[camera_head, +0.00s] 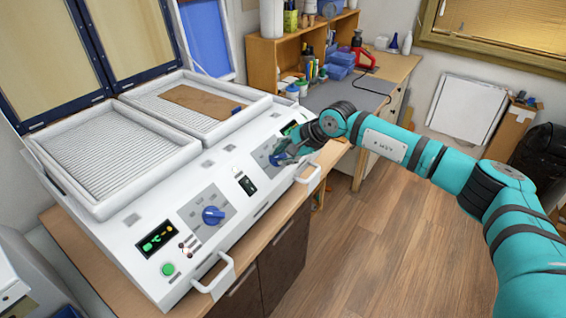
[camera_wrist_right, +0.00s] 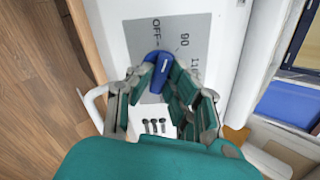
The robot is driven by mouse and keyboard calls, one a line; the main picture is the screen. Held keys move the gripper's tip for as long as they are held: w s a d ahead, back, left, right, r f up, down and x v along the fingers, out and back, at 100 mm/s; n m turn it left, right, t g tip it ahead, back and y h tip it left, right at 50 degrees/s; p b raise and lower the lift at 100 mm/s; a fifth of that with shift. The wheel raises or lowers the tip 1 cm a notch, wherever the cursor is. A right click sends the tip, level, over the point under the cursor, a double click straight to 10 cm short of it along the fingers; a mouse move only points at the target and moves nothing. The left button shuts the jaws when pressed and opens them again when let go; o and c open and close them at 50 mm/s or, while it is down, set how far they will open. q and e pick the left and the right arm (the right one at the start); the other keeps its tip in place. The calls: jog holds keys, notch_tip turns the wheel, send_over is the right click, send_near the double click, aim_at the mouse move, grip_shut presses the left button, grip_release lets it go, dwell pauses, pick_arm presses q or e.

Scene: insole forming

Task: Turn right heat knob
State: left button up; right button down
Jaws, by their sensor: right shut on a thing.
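The white forming machine (camera_head: 130,220) stands on a wooden cabinet, with two ribbed trays on top. Its right heat knob is blue and sits on a grey dial plate; in the right wrist view the knob (camera_wrist_right: 157,62) shows between my fingers, near the OFF mark. My right gripper (camera_head: 284,156) reaches in from the right at this knob and mostly hides it in the head view. In the right wrist view my right gripper (camera_wrist_right: 160,82) is shut on the knob. The left heat knob (camera_head: 212,215) is blue and untouched. My left gripper is not in view.
A white handle (camera_head: 308,173) sticks out from the machine front near my right gripper, and another (camera_head: 214,276) is at the left. A brown sheet (camera_head: 198,102) lies on the right tray. A desk with shelves stands behind. The wooden floor is clear.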

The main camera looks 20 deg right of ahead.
jog(key=m+b, duration=0.3)
jog(key=shift+f+m, duration=0.25)
jog(key=shift+m, duration=0.15)
jog(key=m+b, duration=0.6)
jog(key=m, duration=0.1)
jog(key=shift+r, duration=0.1)
jog(key=m+b, duration=0.1)
jog(key=m, duration=0.2)
jog(key=shift+m+b, duration=0.4)
jog(key=m+b, duration=0.1)
jog(key=m, duration=0.2)
jog(key=shift+r+m, duration=0.1)
jog(key=shift+m, duration=0.2)
jog(key=m+b, duration=0.1)
jog(key=m, duration=0.3)
jog(key=shift+m, duration=0.3)
jog(key=m+b, duration=0.1)
jog(key=m, duration=0.3)
jog(key=shift+r, duration=0.1)
jog(key=shift+m+b, duration=0.3)
jog(key=shift+m, duration=2.1)
